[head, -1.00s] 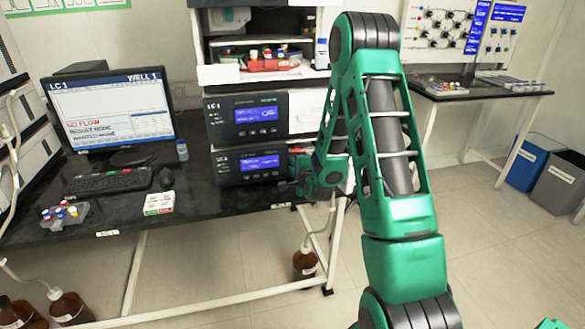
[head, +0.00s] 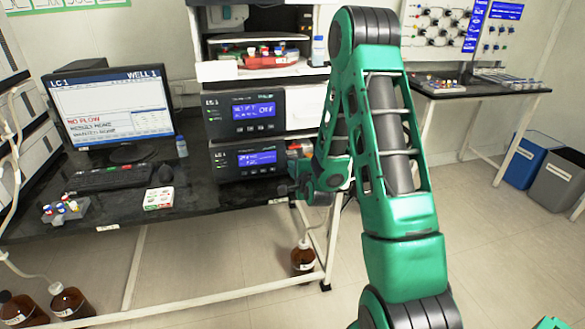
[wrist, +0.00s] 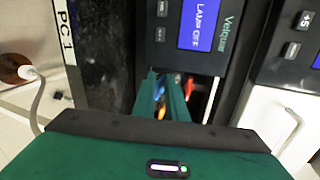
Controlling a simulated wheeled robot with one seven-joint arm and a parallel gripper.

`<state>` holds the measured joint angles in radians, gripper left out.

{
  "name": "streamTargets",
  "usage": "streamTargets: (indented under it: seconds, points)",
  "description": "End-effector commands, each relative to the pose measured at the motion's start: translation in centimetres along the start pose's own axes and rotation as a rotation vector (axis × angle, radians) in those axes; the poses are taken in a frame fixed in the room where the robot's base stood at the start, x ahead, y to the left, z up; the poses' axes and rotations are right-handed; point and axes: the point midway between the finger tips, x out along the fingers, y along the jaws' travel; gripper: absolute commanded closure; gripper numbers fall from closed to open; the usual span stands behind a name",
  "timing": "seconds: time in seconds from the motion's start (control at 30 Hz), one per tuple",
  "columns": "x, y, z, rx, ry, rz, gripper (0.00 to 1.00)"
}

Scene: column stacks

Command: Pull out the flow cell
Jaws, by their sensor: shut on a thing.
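The dark detector module with a blue "LAMP OFF" screen (wrist: 203,25) fills the top of the wrist view. An open bay shows below its screen. My gripper (wrist: 164,98) reaches to this bay with its two green fingers close together. It is shut on the flow cell, which is mostly hidden by the fingers. Small blue and orange parts show between and beside the fingers, but I cannot tell which belong to it. In the head view, my gripper (head: 288,188) is at the right front of the lower LC 1 module (head: 247,160), largely hidden by my arm.
The bench's front edge (head: 110,228) runs below the module. A monitor (head: 112,105), keyboard (head: 108,177), vial rack (head: 65,208) and small labelled box (head: 158,198) stand at left. Brown bottles (head: 303,258) stand on the floor. A second bench (head: 470,88) is at back right.

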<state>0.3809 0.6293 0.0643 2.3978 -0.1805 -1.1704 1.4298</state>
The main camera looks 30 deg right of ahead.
Motion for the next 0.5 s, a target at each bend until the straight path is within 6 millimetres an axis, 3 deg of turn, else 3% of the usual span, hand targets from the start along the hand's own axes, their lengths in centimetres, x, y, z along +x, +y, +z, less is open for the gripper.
streamTargets:
  seconds: [0.43, 0.47, 0.5]
  points:
    - [-0.63, 0.43, -0.35, 0.005, 0.004, 0.008, 1.0]
    - [-0.63, 0.43, -0.37, 0.006, 0.004, 0.008, 0.83]
    - [-0.62, 0.39, -0.43, 0.006, 0.005, 0.007, 0.73]
